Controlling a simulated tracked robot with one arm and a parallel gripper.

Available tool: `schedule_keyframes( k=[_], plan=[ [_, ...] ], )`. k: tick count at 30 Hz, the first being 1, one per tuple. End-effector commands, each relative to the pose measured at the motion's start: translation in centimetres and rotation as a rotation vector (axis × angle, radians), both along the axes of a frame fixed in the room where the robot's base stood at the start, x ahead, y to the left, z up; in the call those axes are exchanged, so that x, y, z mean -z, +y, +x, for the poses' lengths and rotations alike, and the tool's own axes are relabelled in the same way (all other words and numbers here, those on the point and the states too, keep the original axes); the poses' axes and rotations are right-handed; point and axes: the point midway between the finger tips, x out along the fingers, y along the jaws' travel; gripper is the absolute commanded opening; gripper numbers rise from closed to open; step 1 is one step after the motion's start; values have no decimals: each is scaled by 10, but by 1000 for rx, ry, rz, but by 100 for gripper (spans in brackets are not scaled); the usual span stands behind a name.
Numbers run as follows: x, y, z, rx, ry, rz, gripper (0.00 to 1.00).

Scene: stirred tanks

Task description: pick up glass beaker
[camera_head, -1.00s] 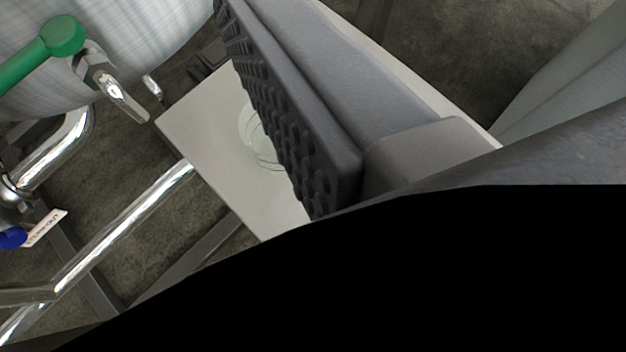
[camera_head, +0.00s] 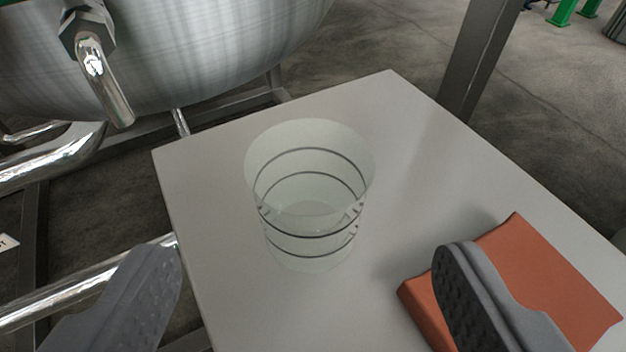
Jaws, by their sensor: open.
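The glass beaker (camera_head: 310,205) is clear with dark ring markings and stands upright on a light grey table (camera_head: 400,130), near its left side. My gripper (camera_head: 310,285) is open. One finger shows at the lower left, over the table's left edge, and the other at the lower right. The beaker appears between and beyond the two fingertips, and neither finger visibly touches it. The right finger covers part of an orange block.
The orange block (camera_head: 530,275) lies on the table to the right of the beaker. A steel tank (camera_head: 200,60) with a bent outlet pipe (camera_head: 105,85) stands behind at the left. Steel pipes run left of the table. A dark post (camera_head: 480,60) rises behind it.

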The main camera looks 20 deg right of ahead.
Motion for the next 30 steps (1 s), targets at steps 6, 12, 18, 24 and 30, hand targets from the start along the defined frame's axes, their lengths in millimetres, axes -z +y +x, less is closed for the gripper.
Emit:
schedule_keyframes(
  k=[6,12,18,24,30],
  plan=[
    [11,-7,27,0,-2,0,71],
    [15,-9,34,0,0,0,71],
    [26,-14,51,1,0,1,71],
    [35,-20,72,0,1,-1,71],
    [35,-21,77,-1,1,1,71]
  ],
)
